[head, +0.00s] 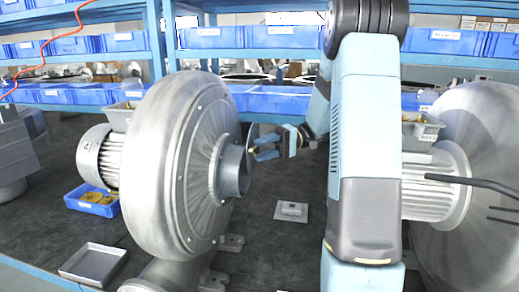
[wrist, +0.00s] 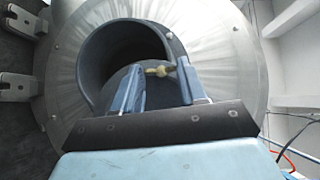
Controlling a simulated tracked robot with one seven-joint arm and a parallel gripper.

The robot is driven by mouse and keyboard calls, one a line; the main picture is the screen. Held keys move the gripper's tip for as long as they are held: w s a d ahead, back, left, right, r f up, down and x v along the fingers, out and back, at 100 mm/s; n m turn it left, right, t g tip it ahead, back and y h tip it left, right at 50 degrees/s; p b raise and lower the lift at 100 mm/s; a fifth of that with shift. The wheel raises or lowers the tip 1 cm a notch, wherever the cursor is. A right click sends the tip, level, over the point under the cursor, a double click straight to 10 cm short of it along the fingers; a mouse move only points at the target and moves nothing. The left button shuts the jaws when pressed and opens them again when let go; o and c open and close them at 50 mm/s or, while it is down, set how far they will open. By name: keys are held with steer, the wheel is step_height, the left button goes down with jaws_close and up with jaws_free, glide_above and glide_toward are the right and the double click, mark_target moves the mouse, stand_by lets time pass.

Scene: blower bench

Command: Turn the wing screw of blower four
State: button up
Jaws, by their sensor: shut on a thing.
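A large silver blower (head: 165,170) stands left of centre in the head view, with a grey round outlet (head: 233,172) facing right. In the wrist view the blower's round face (wrist: 215,40) fills the background, with the dark open outlet (wrist: 110,45) in front of it. A small brass-coloured wing screw (wrist: 160,71) sits at the outlet, between my fingertips. My gripper (head: 256,148) is at the outlet's right rim and shut on the wing screw. The screw is too small to make out in the head view.
A second blower (head: 480,130) stands at the right, beyond my arm. A grey tray (head: 94,264) and a blue bin (head: 92,200) with yellow parts lie left on the dark bench. A small pale plate (head: 291,211) lies mid-bench. Shelves of blue bins (head: 280,104) line the back.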

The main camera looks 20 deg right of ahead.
steer(key=shift+d+f+m+y, duration=0.1)
steer(key=shift+f+m+y, duration=0.25)
steer(key=shift+m+y, duration=0.4)
steer(key=o, duration=1.1)
steer(key=shift+c, duration=0.2)
steer(key=shift+r, duration=0.1)
